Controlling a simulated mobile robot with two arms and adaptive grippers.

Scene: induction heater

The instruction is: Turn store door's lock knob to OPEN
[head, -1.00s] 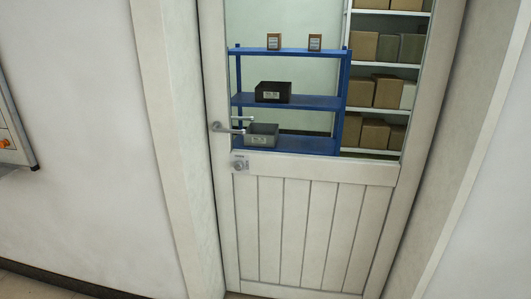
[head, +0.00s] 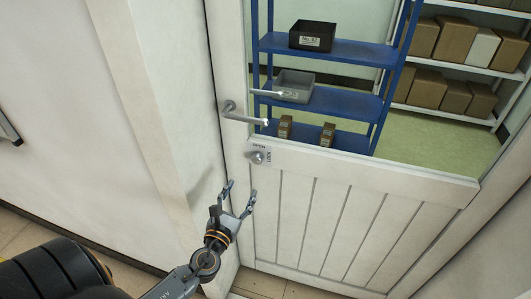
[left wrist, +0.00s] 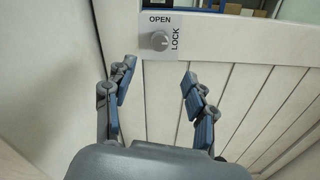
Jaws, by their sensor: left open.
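The lock knob (head: 257,157) is a small round silver knob on a plate on the white store door (head: 330,215), below the lever handle (head: 243,115). In the left wrist view the knob (left wrist: 158,40) shows with OPEN printed above it and LOCK written sideways at its right. Which word the knob points at is too small to tell. My left gripper (head: 239,190) is open and empty, just below the knob and apart from it. In the left wrist view its blue-padded fingers (left wrist: 158,72) lie to either side below the plate. My right gripper is not in view.
The door is closed in its frame (head: 150,110), close to the left of my gripper. The lever handle juts out above the knob. Behind the door's glass stand a blue shelf (head: 345,49) with boxes and a white rack (head: 440,112) with cartons.

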